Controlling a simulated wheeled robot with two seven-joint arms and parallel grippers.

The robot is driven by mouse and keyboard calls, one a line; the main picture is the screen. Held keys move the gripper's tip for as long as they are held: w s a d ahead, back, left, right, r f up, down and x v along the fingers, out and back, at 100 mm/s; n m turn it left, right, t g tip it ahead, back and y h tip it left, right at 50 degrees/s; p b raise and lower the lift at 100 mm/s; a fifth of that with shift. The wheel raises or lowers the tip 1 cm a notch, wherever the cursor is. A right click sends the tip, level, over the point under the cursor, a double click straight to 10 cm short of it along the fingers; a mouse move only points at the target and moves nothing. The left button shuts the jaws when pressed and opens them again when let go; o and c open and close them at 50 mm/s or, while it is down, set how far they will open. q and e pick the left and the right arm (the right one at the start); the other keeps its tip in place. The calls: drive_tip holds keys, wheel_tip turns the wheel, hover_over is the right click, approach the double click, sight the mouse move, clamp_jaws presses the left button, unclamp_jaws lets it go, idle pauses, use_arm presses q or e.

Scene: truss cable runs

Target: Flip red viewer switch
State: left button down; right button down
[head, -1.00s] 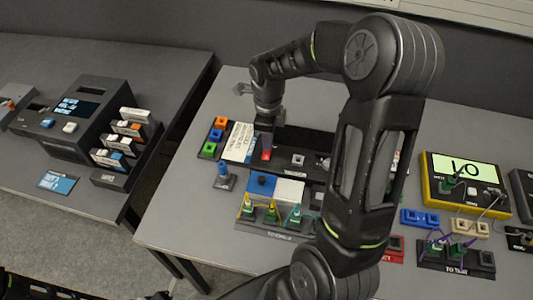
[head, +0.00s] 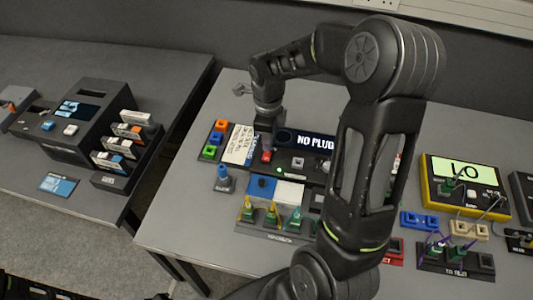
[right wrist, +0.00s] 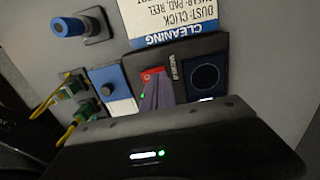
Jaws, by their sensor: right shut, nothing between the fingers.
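The red viewer switch (head: 267,157) sits at the left end of the black viewer unit on the right-hand table. The viewer's display (head: 316,141) is lit and reads "NO PLUG" as far as my arm lets me see. My right gripper (head: 266,146) is shut and empty, pointing down just at the switch. In the right wrist view, the red switch (right wrist: 151,74) shows beside my shut fingers (right wrist: 157,98), which partly cover it; whether they touch cannot be told. My left gripper is out of view.
A cleaning card (head: 239,145) and colored sockets (head: 213,138) lie left of the viewer. A blue plug (head: 223,176) stands in front, near a block with several plugs (head: 270,217). A yellow tester (head: 465,186) stands right. My arm hides part of the table.

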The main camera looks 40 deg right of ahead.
sight(268, 153)
drive_tip(key=shift+r+p, duration=1.45)
drive_tip(key=shift+r, duration=1.15)
